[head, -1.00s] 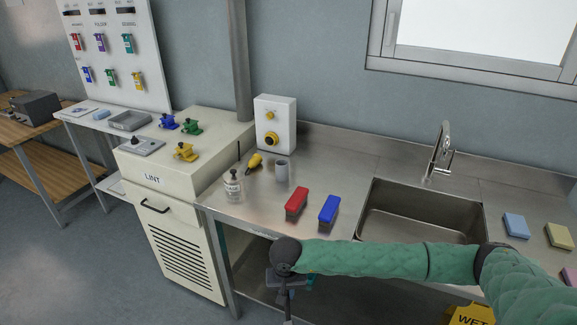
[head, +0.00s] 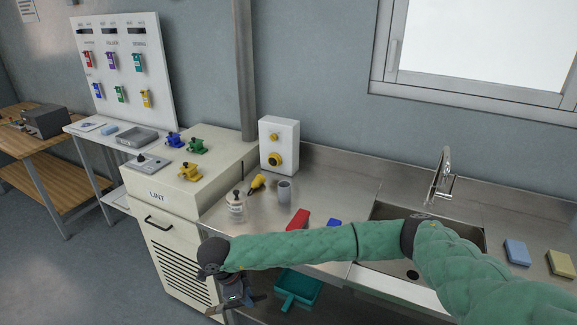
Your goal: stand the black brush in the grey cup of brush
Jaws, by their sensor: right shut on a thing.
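The grey cup (head: 284,190) stands upright on the steel counter, between the yellow thing and the red block. My right gripper (head: 242,302) is low in front of the counter's front edge, apart from the cup and below it. It is shut on a dark thing, which looks like the black brush; it is small and dark against my gripper, so its outline is hard to make out. No other black brush shows clearly. My left gripper is not in view.
A clear bottle (head: 236,207) and a yellow thing (head: 257,183) stand left of the cup. The sink (head: 430,228) is further right. A teal dustpan (head: 297,289) is below.

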